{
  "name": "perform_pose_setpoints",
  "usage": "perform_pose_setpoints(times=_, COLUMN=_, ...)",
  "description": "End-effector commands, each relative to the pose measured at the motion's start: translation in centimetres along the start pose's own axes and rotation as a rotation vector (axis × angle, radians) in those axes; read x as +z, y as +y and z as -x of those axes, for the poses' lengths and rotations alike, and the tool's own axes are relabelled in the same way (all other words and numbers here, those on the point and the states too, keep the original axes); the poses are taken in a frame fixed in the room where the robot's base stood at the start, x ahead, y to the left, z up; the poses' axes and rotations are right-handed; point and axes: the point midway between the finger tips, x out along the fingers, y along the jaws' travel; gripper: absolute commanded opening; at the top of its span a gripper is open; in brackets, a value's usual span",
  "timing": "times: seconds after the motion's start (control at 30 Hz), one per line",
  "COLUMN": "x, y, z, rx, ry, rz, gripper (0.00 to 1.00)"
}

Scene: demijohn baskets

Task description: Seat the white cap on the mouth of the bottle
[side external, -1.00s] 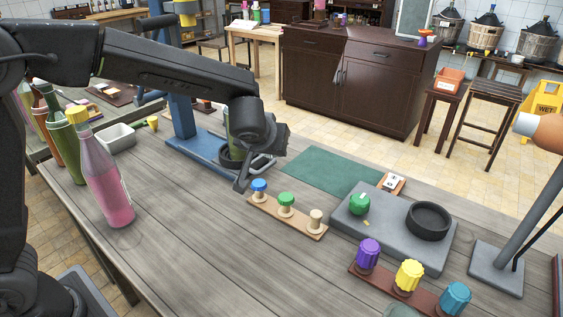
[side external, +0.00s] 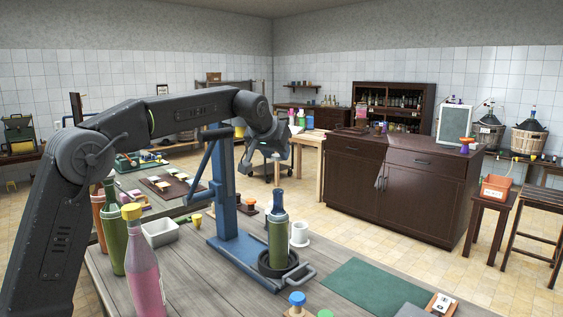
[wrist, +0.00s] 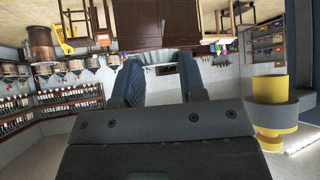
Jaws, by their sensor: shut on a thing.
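The green bottle (side external: 279,240) stands upright in a dark ring on the foot of the blue stand (side external: 228,190).
A pink bottle (side external: 147,278) with a yellow top stands at the front left. A white mug (side external: 300,233) is right behind the green bottle. A blue cap (side external: 297,299) shows at the bottom edge. A green mat (side external: 375,290) lies flat to the right.

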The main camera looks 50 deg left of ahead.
Motion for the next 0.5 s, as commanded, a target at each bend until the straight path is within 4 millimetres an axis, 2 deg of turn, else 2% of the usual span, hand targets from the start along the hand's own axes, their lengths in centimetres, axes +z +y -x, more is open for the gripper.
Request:
perform_pose_setpoints(times=0.27, x=0.2, y=0.1, z=-0.1, rx=0.000, ry=-0.001, rz=-0.001, gripper=0.16)
perform_pose_setpoints(times=0.5, x=1.4, y=0.1, z=-1.3, rx=0.000, ry=-0.003, rz=-0.002, gripper=0.16)
